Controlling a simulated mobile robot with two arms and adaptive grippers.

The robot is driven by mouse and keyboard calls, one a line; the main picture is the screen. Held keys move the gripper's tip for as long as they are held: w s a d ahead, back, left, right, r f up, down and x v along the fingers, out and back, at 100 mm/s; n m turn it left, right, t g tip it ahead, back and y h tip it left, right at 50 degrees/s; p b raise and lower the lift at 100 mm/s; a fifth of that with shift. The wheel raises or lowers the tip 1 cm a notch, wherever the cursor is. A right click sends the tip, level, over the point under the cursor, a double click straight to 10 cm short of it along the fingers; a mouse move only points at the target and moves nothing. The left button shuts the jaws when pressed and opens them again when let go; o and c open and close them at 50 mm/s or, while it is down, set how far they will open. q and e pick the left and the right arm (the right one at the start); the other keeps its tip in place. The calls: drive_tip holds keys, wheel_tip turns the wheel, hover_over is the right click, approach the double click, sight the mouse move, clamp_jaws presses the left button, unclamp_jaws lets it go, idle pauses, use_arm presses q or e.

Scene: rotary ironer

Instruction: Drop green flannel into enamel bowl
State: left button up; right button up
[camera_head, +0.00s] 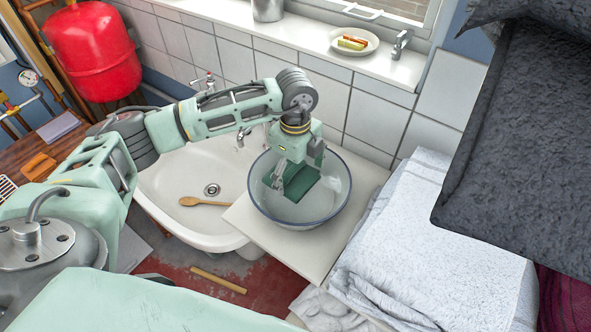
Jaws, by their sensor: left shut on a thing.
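The enamel bowl (322,214), pale inside with a dark blue rim, stands on a white board beside the sink. My left gripper (287,190) points down over the bowl, its fingertips within the outline of the rim. It is shut on the green flannel (309,182), a dark green piece that hangs at the fingers over the bowl's inside. I cannot tell whether the flannel touches the bowl. The fingers and flannel hide part of the bowl's inside. My right gripper is not in view.
A white sink (165,184) with a wooden spoon (205,202) lies left of the bowl. White towels (413,235) are piled on the right, near dark grey cloth (525,150). A plate (354,34) sits on the windowsill behind.

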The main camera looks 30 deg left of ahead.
sight(295, 172)
use_arm(q)
drive_tip(key=o, duration=0.4)
drive_tip(key=shift+o, duration=1.3)
drive_tip(key=shift+r, duration=0.4)
wheel_tip(295, 172, up, 11)
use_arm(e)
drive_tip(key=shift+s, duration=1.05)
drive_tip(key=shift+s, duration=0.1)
